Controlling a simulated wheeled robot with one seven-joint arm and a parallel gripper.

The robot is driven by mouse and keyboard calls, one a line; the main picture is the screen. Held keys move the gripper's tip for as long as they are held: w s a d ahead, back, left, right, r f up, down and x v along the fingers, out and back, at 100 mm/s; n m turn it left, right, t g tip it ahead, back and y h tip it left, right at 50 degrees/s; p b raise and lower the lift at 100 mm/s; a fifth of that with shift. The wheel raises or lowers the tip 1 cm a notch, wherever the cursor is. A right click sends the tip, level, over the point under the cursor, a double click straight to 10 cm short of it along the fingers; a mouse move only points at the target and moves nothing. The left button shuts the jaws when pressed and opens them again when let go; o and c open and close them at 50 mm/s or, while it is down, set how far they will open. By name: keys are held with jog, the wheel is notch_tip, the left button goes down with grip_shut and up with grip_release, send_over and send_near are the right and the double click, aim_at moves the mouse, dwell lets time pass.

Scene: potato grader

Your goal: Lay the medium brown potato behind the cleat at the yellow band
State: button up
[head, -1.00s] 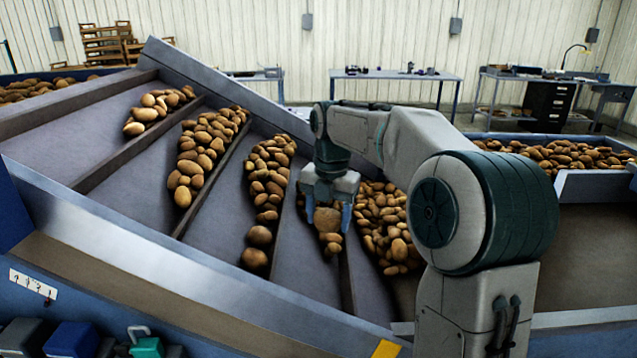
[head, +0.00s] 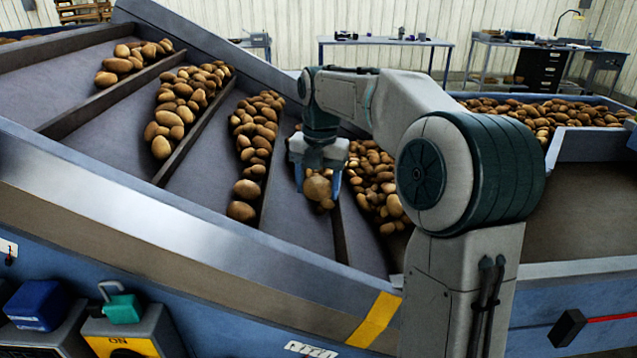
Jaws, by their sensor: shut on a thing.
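My gripper (head: 318,186) points down over the sloping belt, its two blue fingers shut on a brown potato (head: 317,189). Another small potato (head: 327,204) shows just beneath it; I cannot tell whether they touch. A dark cleat (head: 339,235) runs down the belt just below and right of the gripper. Whether the held potato is clear of the belt cannot be told.
Several rows of potatoes (head: 187,100) lie along other cleats (head: 195,142) to the left. More potatoes (head: 375,188) lie right of the gripper, partly behind my arm. A metal side rail (head: 150,220) edges the belt in front.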

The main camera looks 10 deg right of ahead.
notch_tip(320, 180, down, 14)
jog(key=b, duration=0.7)
jog(key=shift+b, duration=0.4)
jog(key=o, duration=1.1)
